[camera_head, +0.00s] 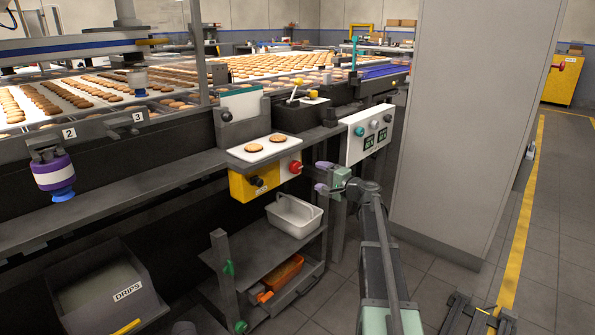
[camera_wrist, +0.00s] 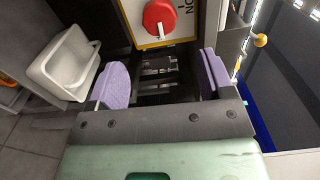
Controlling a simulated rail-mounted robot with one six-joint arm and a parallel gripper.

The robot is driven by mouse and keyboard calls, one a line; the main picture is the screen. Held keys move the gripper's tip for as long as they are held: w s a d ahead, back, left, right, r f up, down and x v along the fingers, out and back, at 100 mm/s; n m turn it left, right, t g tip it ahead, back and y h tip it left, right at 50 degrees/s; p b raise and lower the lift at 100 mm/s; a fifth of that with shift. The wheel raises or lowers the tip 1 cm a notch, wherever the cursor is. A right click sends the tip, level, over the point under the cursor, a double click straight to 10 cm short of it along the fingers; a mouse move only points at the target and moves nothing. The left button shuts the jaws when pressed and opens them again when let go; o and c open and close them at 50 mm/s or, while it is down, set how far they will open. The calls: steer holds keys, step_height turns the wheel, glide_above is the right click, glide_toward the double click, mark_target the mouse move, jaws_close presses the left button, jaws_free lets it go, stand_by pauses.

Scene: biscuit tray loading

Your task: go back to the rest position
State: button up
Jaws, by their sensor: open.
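My gripper (camera_head: 323,177) is at the middle right of the head view, just right of the yellow box with the red knob and below the white control panel. Its two purple fingers stand apart, with nothing between them. In the wrist view the gripper (camera_wrist: 163,80) also shows open and empty, with dark metal parts behind the gap. The red knob (camera_head: 296,167) also shows in the wrist view (camera_wrist: 160,16), beyond the fingers. No marked rest place shows in either view.
Two biscuits lie on the white top (camera_head: 263,148) of the yellow box (camera_head: 240,188). A white bin (camera_head: 294,215) stands on the shelf below. The control panel (camera_head: 354,150) and a tall grey cabinet (camera_head: 465,120) are close to my arm.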

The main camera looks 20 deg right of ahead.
steer(key=s+a+f+n+g+h, duration=0.1)
steer(key=s+a+f+n+g, duration=0.3)
steer(key=s+a+f+g, duration=0.35)
steer(key=s+a+f+n+g+h, duration=0.1)
steer(key=s+a+f+n+g, duration=0.4)
steer(key=s+a, duration=0.5)
steer(key=s+a+f+n+g+h+p, duration=0.1)
steer(key=s+a+n+g+h, duration=0.15)
steer(key=s+a, duration=0.4)
steer(key=s+a+f+n+g+h+p, duration=0.1)
steer(key=s+a+f+h, duration=0.2)
steer(key=s, duration=0.6)
step_height(320, 180, up, 39)
steer(key=w+a+p, duration=0.1)
steer(key=a+p, duration=0.1)
steer(key=p, duration=3.6)
steer(key=shift+a+r+n, duration=0.2)
steer(key=shift+a+n, duration=0.1)
steer(key=shift+n, duration=0.15)
